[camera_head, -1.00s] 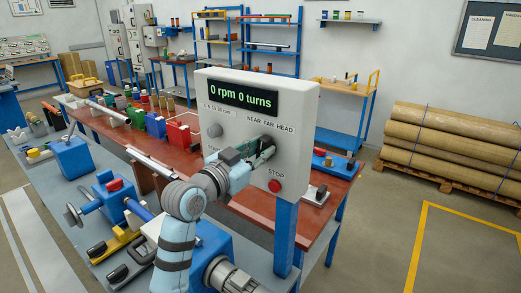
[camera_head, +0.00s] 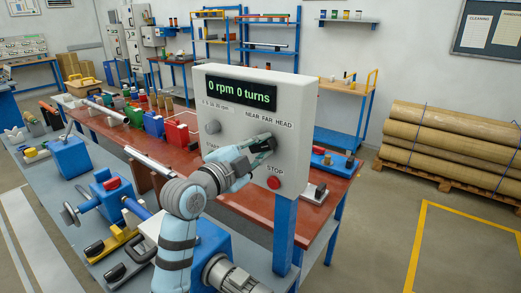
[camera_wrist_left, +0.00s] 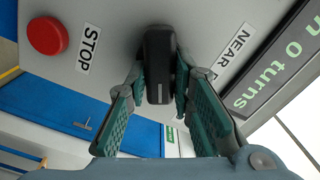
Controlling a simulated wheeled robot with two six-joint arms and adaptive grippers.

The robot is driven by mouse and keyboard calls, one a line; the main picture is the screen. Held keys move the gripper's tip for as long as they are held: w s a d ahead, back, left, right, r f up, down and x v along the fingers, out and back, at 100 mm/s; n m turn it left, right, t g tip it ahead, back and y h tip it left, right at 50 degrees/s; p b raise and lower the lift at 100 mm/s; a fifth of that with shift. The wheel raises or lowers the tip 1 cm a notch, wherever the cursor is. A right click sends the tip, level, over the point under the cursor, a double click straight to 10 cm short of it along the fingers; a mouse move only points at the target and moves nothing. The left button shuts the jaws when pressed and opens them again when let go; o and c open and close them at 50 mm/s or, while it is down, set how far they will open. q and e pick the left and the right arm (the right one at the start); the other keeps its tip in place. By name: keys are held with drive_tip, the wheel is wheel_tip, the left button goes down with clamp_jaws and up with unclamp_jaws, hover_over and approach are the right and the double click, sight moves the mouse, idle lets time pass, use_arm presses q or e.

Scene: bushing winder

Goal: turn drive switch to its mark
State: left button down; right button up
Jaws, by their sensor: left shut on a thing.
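The grey control box (camera_head: 225,110) stands on a blue post. Its green display reads "0 rpm 0 turns". The drive switch (camera_wrist_left: 158,65) is a black lever knob under the "NEAR FAR HEAD" lettering (camera_head: 269,120). My left gripper (camera_head: 264,146) is at the panel and shut on this switch. In the left wrist view its two green-padded fingers (camera_wrist_left: 158,80) lie on either side of the knob. In the head view the fingers hide most of the switch, so I cannot tell which label it points at. My right gripper is not in view.
A red STOP button (camera_head: 274,183) sits just below the gripper on the panel.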

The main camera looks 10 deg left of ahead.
use_arm(q)
drive_tip(key=m, duration=0.1)
drive_tip(key=m+b, duration=0.1)
drive_tip(key=m, duration=0.3)
drive_tip(key=shift+f, duration=0.25)
drive_tip(key=shift+m, duration=0.4)
drive_tip(key=c, duration=1.4)
unclamp_jaws()
drive_tip(key=v, duration=1.2)
drive_tip(key=shift+d, duration=0.15)
drive_tip(key=shift+s+f, duration=0.1)
